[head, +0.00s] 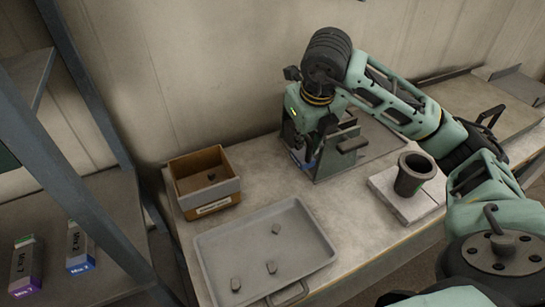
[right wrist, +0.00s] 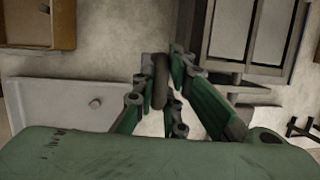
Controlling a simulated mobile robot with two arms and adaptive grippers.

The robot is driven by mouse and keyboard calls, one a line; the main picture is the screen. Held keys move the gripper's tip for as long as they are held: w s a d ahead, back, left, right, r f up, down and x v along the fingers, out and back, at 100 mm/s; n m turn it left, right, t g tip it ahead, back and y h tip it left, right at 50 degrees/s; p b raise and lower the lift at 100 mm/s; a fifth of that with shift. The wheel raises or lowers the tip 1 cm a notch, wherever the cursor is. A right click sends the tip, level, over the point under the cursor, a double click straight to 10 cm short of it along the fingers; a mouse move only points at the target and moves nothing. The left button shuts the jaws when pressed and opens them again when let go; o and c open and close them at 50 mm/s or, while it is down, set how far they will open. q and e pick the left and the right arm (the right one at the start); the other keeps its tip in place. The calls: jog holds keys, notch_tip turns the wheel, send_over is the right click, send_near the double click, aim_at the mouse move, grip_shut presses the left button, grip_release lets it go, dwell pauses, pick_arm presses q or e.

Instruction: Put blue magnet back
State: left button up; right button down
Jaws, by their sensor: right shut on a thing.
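My right gripper (head: 308,145) reaches down at the grey upright holder (head: 342,152) on the workbench. Its fingertips are mostly hidden in the head view. A small blue patch (head: 297,157) shows low beside the holder, under the gripper; I cannot tell if it is the blue magnet. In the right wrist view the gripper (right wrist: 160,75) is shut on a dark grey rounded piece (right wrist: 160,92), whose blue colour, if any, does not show. My left gripper is not in view.
A cardboard box (head: 238,187) and a grey tray (head: 205,251) with several small dark pieces lie left of the holder. A dark cup (head: 412,174) stands on a white block (head: 381,185) at right. Mix boxes (head: 81,247) sit on the left shelf.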

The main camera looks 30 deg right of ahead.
jog(key=w+a+f+p, duration=0.1)
jog(key=w+a+f, duration=0.1)
jog(key=w+f, duration=0.1)
jog(key=w+a+f+p, duration=0.1)
jog(key=w+a+f, duration=0.1)
jog(key=f, duration=0.1)
jog(key=w+a+f+p, duration=0.2)
jog(key=w+f, duration=0.1)
jog(key=shift+w+f, duration=0.1)
jog(key=shift+w, duration=0.2)
jog(key=shift+d+f, duration=0.1)
jog(key=shift+f, duration=0.45)
jog(key=c, duration=1.8)
grip_release()
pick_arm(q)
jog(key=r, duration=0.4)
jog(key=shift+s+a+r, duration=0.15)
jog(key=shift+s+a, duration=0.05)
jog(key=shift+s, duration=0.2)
